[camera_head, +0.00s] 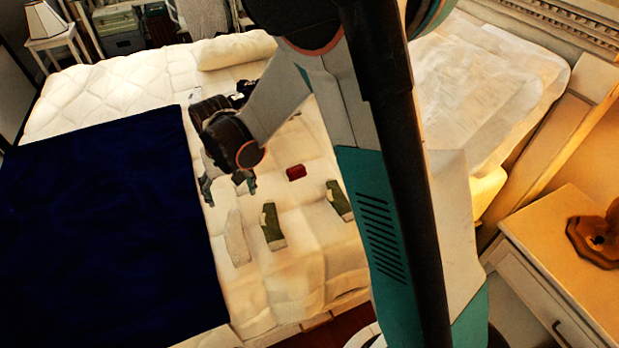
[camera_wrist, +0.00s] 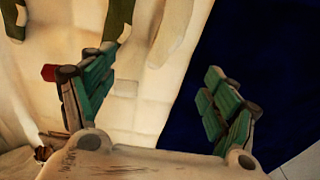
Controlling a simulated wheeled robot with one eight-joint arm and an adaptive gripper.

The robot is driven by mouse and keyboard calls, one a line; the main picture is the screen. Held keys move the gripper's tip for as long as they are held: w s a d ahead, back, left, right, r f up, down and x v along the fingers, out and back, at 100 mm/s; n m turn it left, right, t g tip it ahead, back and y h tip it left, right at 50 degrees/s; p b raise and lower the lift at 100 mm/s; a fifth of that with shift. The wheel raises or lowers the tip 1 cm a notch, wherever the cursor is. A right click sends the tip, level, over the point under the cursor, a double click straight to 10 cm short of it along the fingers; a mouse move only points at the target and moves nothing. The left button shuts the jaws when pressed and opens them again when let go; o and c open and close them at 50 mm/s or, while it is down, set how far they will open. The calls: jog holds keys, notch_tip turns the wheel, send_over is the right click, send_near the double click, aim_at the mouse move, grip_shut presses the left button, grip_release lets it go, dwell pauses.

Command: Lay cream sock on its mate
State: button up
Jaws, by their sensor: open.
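A cream sock (camera_head: 236,238) lies on the pale bedding beside the dark blue blanket, in the head view. It seems to show as a pale strip at the top of the wrist view (camera_wrist: 172,32). I can make out only one cream sock for certain; faint pale patches between my fingers in the wrist view could be bedding or cloth. My gripper (camera_head: 228,188) is open above the bed, just beyond the cream sock. In the wrist view its teal fingers (camera_wrist: 160,65) stand wide apart with nothing held between them.
A green sock (camera_head: 271,226) lies right of the cream one, and another green sock (camera_head: 339,200) lies farther right. A small red item (camera_head: 296,172) lies behind them. The dark blue blanket (camera_head: 100,230) covers the bed's left side. A nightstand (camera_head: 560,260) stands at right.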

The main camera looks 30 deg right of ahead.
jog(key=s+d+r+t, duration=0.2)
jog(key=s+d+r, duration=0.25)
jog(key=r, duration=0.35)
jog(key=s+d+r+t, duration=0.1)
jog(key=s+d+r, duration=0.35)
jog(key=r, duration=0.25)
jog(key=s+d+r+t, duration=0.1)
jog(key=s+d+r, duration=0.1)
jog(key=s, duration=0.4)
jog(key=s+d+r+t, duration=0.1)
jog(key=s+d+t, duration=0.1)
jog(key=s, duration=0.4)
jog(key=shift+s+d+r, duration=0.15)
jog(key=shift+d+r, duration=0.25)
